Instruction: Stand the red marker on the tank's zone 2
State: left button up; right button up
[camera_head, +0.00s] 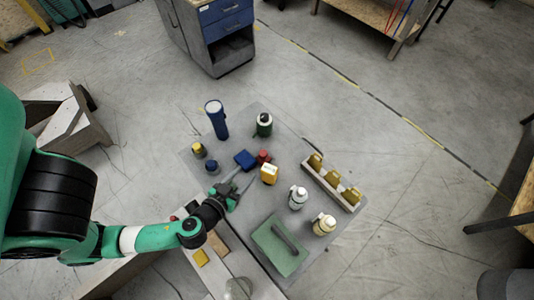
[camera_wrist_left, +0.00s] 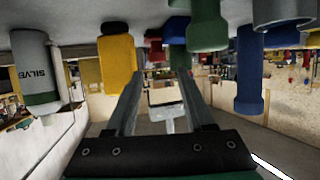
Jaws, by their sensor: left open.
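A small red object (camera_head: 263,157), probably the red marker, stands on the grey sheet between a blue block and a yellow block. A small red shape also shows beyond the fingers in the left wrist view (camera_wrist_left: 155,46). I cannot tell which thing is the tank, and no zone numbers are readable. My left gripper (camera_head: 243,180) is low over the sheet, on the near side of the red object and apart from it. Its two fingers (camera_wrist_left: 160,88) are spread with nothing held between them. My right gripper is not in view.
A blue block (camera_head: 245,159) and a yellow block (camera_head: 269,174) flank the red object. A tall blue cylinder (camera_head: 216,119), a dark green bottle (camera_head: 264,125), white bottles (camera_head: 297,198), a green tray (camera_head: 271,250) and a rack of yellow items (camera_head: 335,188) stand around. Bare sheet lies at centre right.

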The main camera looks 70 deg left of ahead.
aim_at(261, 159)
pick_arm(q)
jog(key=shift+f, duration=0.25)
jog(key=x, duration=0.5)
jog(key=shift+r, duration=0.15)
jog(key=shift+d+f+x, duration=0.1)
jog(key=shift+d+x, duration=0.05)
jog(key=shift+x, duration=1.4)
jog(key=shift+d+f+x, duration=0.1)
jog(key=shift+d+x, duration=0.05)
jog(key=shift+x, duration=1.4)
grip_shut()
